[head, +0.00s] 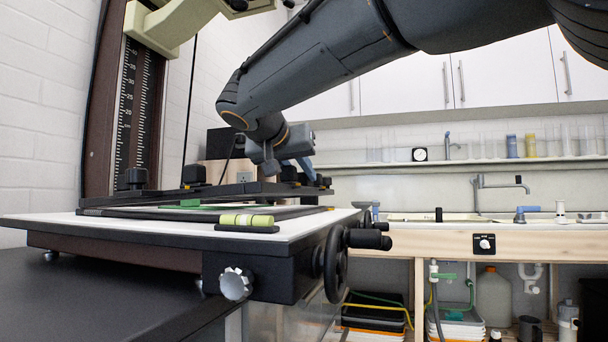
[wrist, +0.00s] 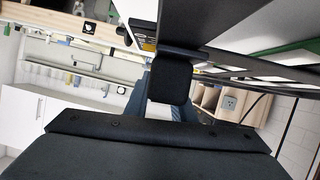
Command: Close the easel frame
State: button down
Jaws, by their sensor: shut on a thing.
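The easel (head: 225,212) lies on the white-topped baseboard (head: 140,228). Its dark frame (head: 235,189) shows as a low black bar across the far side, apparently little raised; its exact angle is hard to tell. A yellow-green grip (head: 246,220) lies at the easel's near edge. My gripper (head: 306,170) reaches down from the right to the far right end of the frame. In the wrist view my gripper (wrist: 171,78) is shut against the frame's dark edge bar (wrist: 190,52). The far finger and the exact contact are hidden.
The enlarger column (head: 124,110) with its scale stands at the left, with the pale head arm (head: 165,25) above. A handwheel (head: 337,263) and a silver knob (head: 236,284) stick out at the baseboard's near right. A sink counter (head: 450,229) runs behind at right.

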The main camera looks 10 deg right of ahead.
aim_at(290, 168)
jog(key=f+b, duration=0.2)
jog(key=f, duration=0.1)
jog(key=shift+s+d+f, duration=0.1)
jog(key=shift+d, duration=0.1)
jog(key=c, duration=1.5)
grip_release()
jog(key=shift+p+v, duration=0.9)
jog(key=shift+v, duration=3.1)
jog(key=shift+r, duration=0.25)
